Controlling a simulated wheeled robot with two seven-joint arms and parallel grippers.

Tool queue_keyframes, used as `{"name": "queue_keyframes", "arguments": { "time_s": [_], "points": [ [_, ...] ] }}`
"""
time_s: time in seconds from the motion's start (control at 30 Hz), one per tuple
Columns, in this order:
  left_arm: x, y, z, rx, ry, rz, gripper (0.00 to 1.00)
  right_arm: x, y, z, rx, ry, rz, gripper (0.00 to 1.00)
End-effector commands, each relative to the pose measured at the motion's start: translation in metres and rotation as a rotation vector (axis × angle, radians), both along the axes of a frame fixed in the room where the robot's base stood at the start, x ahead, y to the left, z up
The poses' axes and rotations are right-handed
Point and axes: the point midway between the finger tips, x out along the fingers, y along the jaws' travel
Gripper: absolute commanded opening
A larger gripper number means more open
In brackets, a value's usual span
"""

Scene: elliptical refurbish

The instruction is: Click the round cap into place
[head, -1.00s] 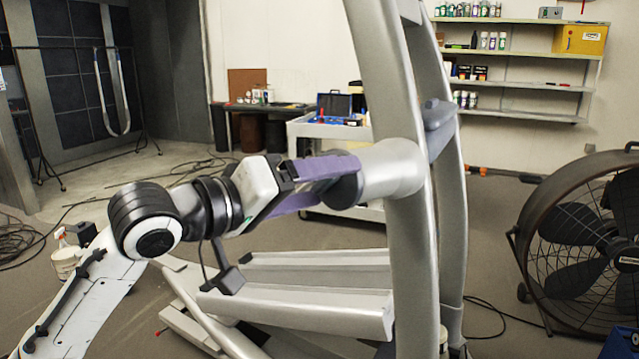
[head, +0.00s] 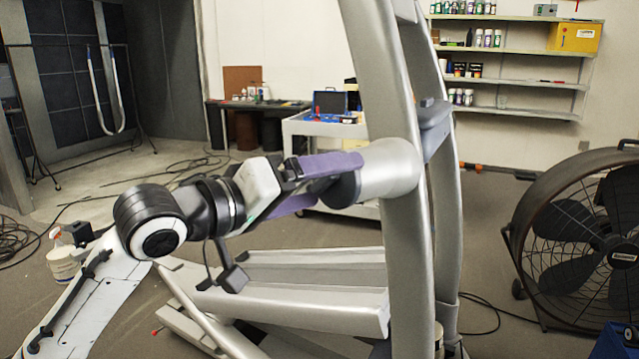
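The dark grey round cap (head: 342,189) is at the open left end of a short silver tube (head: 390,168) on the elliptical's upright frame (head: 385,80). My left gripper (head: 335,180) comes in from the left with its purple fingers on either side of the cap, and looks shut on it. The upper finger reaches the tube's end; the lower finger's tip is hidden behind the cap. I cannot tell whether the cap is fully seated. My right gripper is not in view.
The elliptical's rails (head: 300,300) lie low below my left arm. A large black fan (head: 580,240) stands on the right. A white cart (head: 300,127) is behind the frame. Cables lie on the floor at left, and wall shelves (head: 530,85) hold bottles at the back right.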

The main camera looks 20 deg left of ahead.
Motion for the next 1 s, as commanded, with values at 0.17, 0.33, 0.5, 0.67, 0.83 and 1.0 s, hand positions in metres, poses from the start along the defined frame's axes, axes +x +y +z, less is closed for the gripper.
{"name": "queue_keyframes", "arguments": {
  "time_s": [0.17, 0.33, 0.5, 0.67, 0.83, 1.0],
  "points": [
    [0.0, 0.0, 0.0, 0.0, 0.0, 0.0, 0.94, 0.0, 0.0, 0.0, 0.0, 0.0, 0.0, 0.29],
    [0.0, 0.0, 0.0, 0.0, 0.001, -0.001, 0.94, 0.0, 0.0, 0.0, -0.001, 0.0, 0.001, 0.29],
    [-0.012, 0.008, 0.001, 0.002, -0.001, 0.001, 0.94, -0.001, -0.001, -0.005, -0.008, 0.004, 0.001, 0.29],
    [-0.041, 0.024, 0.003, 0.004, 0.0, 0.002, 0.94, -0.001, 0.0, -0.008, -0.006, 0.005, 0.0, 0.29],
    [-0.07, 0.04, 0.006, 0.005, 0.001, 0.0, 0.94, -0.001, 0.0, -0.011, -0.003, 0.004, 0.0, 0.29],
    [-0.084, 0.048, 0.008, 0.0, 0.002, 0.001, 0.94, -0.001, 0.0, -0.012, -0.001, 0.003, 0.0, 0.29]
  ]
}}
